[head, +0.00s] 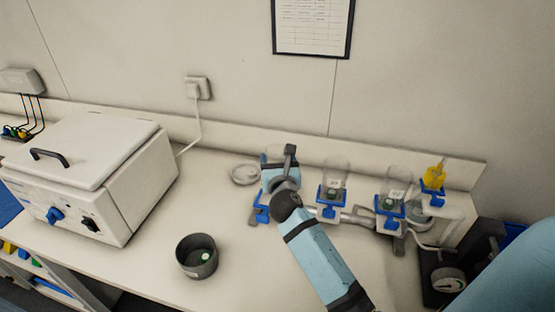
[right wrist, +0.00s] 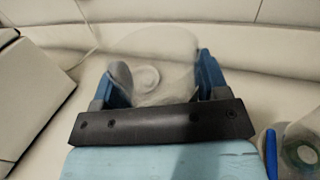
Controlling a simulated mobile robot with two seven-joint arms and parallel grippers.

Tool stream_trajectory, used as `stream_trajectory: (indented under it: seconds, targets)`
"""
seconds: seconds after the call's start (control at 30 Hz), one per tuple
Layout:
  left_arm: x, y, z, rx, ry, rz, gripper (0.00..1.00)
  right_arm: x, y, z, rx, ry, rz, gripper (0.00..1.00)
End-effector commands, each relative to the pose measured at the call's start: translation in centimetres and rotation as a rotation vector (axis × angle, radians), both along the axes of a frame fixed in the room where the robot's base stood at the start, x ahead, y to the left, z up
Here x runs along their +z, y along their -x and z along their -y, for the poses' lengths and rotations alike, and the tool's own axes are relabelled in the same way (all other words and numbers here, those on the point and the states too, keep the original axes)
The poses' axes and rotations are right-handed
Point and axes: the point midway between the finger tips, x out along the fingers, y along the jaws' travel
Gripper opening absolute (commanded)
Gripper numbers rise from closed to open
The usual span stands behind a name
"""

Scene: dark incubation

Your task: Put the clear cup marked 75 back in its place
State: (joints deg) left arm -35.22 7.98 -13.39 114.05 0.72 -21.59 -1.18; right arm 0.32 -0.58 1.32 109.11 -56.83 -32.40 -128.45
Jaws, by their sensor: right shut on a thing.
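My right gripper (head: 275,182) is shut on a clear cup at the left end of the metal manifold at the back of the bench. The clear cup (right wrist: 165,55) shows between the two blue fingers in the right wrist view; a pale round shape shows through it. Its marking cannot be read. The gripper mostly hides it in the head view, so I cannot tell whether it is seated. A blue clamp (head: 261,207) shows just below the gripper. Two other clear cups, one in the middle (head: 336,173) and one further right (head: 396,183), stand upright in blue clamps. My left gripper is out of view.
A clear round dish (head: 244,174) lies left of the gripper. A dark grey pot (head: 197,256) stands at the front. A white lidded box (head: 95,175) fills the left side. A yellow-topped part (head: 434,176) and a black gauge unit (head: 448,280) are at the right.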

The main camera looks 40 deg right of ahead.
Motion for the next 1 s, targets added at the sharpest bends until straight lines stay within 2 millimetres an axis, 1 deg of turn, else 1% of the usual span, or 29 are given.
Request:
stream_trajectory:
  seconds: [0.27,0.3,0.4,0.73,0.87,1.0]
  targets:
    - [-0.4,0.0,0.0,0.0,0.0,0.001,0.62,-0.8,0.0,0.0,0.0,0.001,0.0,0.43]
    - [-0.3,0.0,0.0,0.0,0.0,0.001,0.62,-0.7,0.0,0.0,0.0,0.0,0.001,0.77]
    - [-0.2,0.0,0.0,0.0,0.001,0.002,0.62,-0.6,0.0,0.0,0.0,0.0,0.0,0.98]
    - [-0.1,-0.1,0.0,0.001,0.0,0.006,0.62,-0.7,0.1,-0.1,0.0,0.0,-0.001,0.98]
    - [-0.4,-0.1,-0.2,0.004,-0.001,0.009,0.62,-0.9,1.5,-0.8,0.001,-0.001,-0.002,0.98]
    - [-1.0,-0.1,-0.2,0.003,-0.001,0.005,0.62,-1.0,4.2,-2.2,0.001,0.0,-0.002,0.98]
